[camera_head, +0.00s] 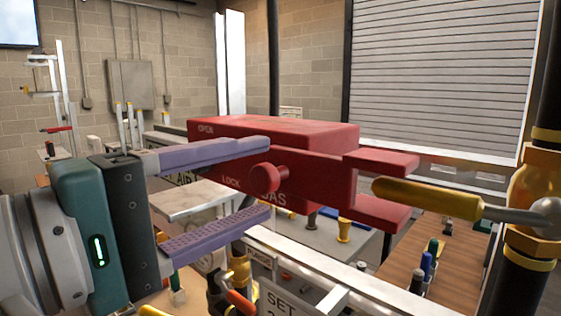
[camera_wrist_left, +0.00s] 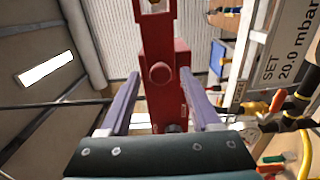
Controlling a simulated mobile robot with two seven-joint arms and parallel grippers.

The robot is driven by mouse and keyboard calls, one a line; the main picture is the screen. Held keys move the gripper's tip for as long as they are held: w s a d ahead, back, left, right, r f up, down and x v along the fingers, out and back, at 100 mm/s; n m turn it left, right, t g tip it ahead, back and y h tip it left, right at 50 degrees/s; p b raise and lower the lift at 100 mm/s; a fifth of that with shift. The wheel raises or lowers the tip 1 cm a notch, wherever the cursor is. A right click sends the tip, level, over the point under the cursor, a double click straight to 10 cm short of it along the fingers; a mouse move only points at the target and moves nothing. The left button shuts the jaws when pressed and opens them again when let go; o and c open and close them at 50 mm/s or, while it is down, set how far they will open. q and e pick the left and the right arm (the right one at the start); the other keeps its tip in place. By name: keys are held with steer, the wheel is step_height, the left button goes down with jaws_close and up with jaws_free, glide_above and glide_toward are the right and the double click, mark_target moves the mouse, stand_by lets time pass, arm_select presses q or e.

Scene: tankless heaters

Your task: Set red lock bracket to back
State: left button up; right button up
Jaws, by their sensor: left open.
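The red lock bracket (camera_head: 300,140) is a block marked OPEN, LOCK and GAS, with a round knob (camera_head: 268,178) on its face and a forked right end. A yellow valve handle (camera_head: 428,198) reaches into the fork from the right. My left gripper (camera_head: 267,178) is open, its purple fingers above and below the knob in the head view. In the left wrist view the bracket (camera_wrist_left: 165,95) shows between the spread fingers (camera_wrist_left: 160,95), and the knob (camera_wrist_left: 160,73) lies between their tips. Whether the fingers touch the bracket is unclear. My right gripper is not visible.
A brass valve body on a dark pipe (camera_head: 538,190) stands at the right. Below are a white rail (camera_head: 310,262), a SET sign (camera_head: 285,302) and smaller valves. Benches with tools stand behind, with a shutter (camera_head: 445,75) at the back.

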arm_select(q)
steer(key=shift+x, duration=1.3)
jaws_close()
